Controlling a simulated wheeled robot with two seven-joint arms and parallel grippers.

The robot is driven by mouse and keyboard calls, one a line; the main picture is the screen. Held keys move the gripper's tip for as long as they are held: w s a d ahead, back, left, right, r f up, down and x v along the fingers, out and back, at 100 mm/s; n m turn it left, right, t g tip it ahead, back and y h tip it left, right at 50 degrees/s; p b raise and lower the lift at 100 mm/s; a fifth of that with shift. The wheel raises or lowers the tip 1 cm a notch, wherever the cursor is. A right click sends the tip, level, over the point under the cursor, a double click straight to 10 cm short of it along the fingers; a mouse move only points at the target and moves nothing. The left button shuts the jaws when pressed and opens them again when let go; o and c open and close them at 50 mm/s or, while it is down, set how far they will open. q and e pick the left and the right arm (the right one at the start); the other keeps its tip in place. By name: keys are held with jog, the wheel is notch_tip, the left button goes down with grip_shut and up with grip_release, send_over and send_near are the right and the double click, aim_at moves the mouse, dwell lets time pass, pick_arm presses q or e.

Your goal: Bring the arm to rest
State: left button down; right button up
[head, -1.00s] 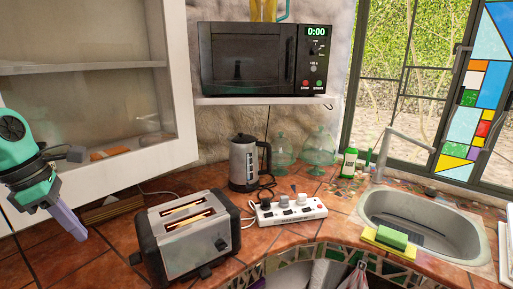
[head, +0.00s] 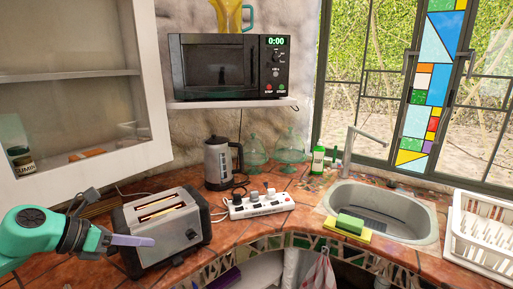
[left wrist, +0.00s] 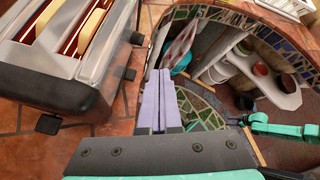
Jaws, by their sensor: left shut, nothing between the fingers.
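My left gripper (head: 150,241) comes in from the left with its purple fingers together and empty. In the head view the fingers point right and overlap the front of the silver toaster (head: 150,257). In the left wrist view the closed fingers (left wrist: 158,98) lie to the right of the toaster (left wrist: 75,70), apart from it, near the counter edge. Two slices of bread show in the toaster slots.
A white power strip (head: 258,205) and a kettle (head: 217,163) stand behind the toaster. The sink (head: 430,222) and a white dish rack (head: 455,238) are at the right. A microwave (head: 225,67) sits on a shelf above. An open shelf space (left wrist: 285,95) lies below the counter.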

pick_arm(q)
jog(key=w+d+f+n+t+h, duration=0.1)
jog(key=w+d+f+n+t, duration=0.15)
jog(key=d+n+t, duration=0.35)
jog(key=s+a+f+n+g+y, duration=0.1)
jog(key=s+a+f+n+y, duration=0.2)
jog(key=n, duration=0.5)
jog(key=s+a+f+n+y, duration=0.1)
jog(key=f+n+y, duration=0.3)
jog(key=f+n, duration=0.3)
jog(key=s+a+f+n+g+y, duration=0.1)
jog(key=s+a+f+n+y, duration=0.15)
jog(key=n, duration=0.75)
jog(key=s+d+f+n+g, duration=0.3)
jog(key=s+f+n+g, duration=0.15)
jog(key=s, duration=0.35)
jog(key=s+d+f+n+g, duration=0.3)
jog(key=s+f+n, duration=0.1)
jog(key=s+f, duration=0.25)
notch_tip(320, 180, down, 20)
jog(key=s+f+g, duration=0.1)
jog(key=s+g, duration=0.1)
jog(key=s, duration=0.1)
jog(key=s+a+f, duration=0.3)
jog(key=s+f, duration=1.1)
jog(key=s, duration=0.2)
jog(key=shift+s+a+f+m+g, duration=0.2)
jog(key=shift+s+f+m+g, duration=0.1)
jog(key=shift+s+m+g, duration=0.1)
